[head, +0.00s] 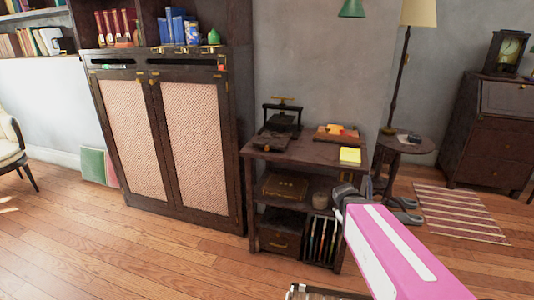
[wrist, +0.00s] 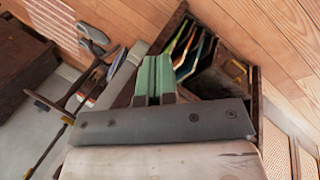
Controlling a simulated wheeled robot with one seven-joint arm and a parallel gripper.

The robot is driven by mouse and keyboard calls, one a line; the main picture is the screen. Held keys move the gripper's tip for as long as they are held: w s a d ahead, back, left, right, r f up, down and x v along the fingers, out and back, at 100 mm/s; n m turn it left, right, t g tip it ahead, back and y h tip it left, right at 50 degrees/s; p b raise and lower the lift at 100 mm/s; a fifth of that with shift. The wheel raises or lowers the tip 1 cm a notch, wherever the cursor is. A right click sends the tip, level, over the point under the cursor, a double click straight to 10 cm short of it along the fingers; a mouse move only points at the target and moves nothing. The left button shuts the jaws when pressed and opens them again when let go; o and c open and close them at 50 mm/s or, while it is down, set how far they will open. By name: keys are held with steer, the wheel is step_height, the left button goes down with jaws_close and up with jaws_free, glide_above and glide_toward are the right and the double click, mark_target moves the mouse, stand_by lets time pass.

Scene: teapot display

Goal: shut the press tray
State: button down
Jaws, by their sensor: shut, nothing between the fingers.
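The dark metal press (head: 281,120) with a brass top handle stands at the back left of the small dark shelf unit (head: 310,152). I cannot clearly tell its tray from its base, or how far the tray is out. My gripper (head: 338,214) is shut and empty, in front of the unit's right side and apart from the press. In the wrist view its green fingers (wrist: 155,62) are together, with nothing between them. The press is not clearly recognisable in the wrist view.
A yellow pad (head: 350,155) and a tray with orange pieces (head: 337,132) share the unit's top. A box (head: 285,186) and upright folders (head: 321,240) sit below. A tall cabinet (head: 165,140) stands left; a round table (head: 405,146) stands right. Floor in front is mostly clear.

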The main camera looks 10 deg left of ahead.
steer(key=w+a+r+n+t+h, duration=0.2)
steer(key=w+a+r+n+t, duration=0.1)
steer(key=w+a+n, duration=0.3)
steer(key=n+t+y, duration=0.5)
steer(key=n+t, duration=0.7)
steer(key=n, duration=1.1)
glide_toward(266, 149)
steer(key=w, duration=0.6)
steer(key=shift+d+f, duration=0.1)
steer(key=shift+f, duration=0.1)
steer(key=shift+w+d, duration=0.1)
steer(key=shift+w, duration=0.65)
